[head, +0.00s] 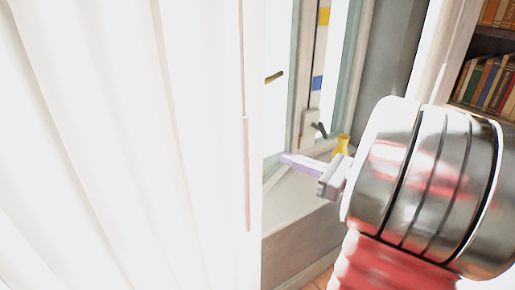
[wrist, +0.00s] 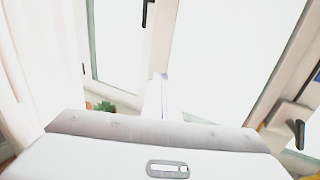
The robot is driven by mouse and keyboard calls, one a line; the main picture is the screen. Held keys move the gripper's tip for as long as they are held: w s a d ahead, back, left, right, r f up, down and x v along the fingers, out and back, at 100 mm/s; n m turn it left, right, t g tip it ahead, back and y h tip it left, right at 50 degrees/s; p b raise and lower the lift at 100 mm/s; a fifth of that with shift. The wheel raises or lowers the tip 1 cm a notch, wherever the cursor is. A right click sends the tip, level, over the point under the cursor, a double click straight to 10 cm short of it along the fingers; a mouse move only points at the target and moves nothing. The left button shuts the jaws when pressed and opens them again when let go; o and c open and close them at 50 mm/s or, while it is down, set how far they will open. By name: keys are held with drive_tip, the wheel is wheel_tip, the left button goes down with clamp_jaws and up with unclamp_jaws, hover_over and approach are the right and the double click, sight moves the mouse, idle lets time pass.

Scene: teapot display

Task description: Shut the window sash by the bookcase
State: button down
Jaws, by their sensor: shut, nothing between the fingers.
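A pale window sash (head: 305,60) with a greenish edge stands beyond the white curtain, left of the bookcase (head: 485,42). One dark handle (head: 275,76) shows by the curtain's edge and another (head: 320,130) lower on a pale frame. My gripper (head: 288,159) is shut and empty, its thin lilac fingers pointing left at the foot of the window. In the wrist view the fingers (wrist: 160,88) point up between a framed pane with a dark handle (wrist: 147,12) on the left and a tilted frame with a handle (wrist: 300,132) on the right. I cannot tell whether the fingers touch the sash.
A white curtain (head: 120,140) fills the left of the head view. A small yellow object (head: 342,145) stands beside my gripper near the sill. Green plants (wrist: 102,105) show low behind the left pane in the wrist view. A grey wall strip separates window and bookcase.

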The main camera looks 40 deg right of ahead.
drive_tip(key=x, duration=1)
drive_tip(key=shift+w, duration=0.25)
drive_tip(key=shift+a, duration=0.1)
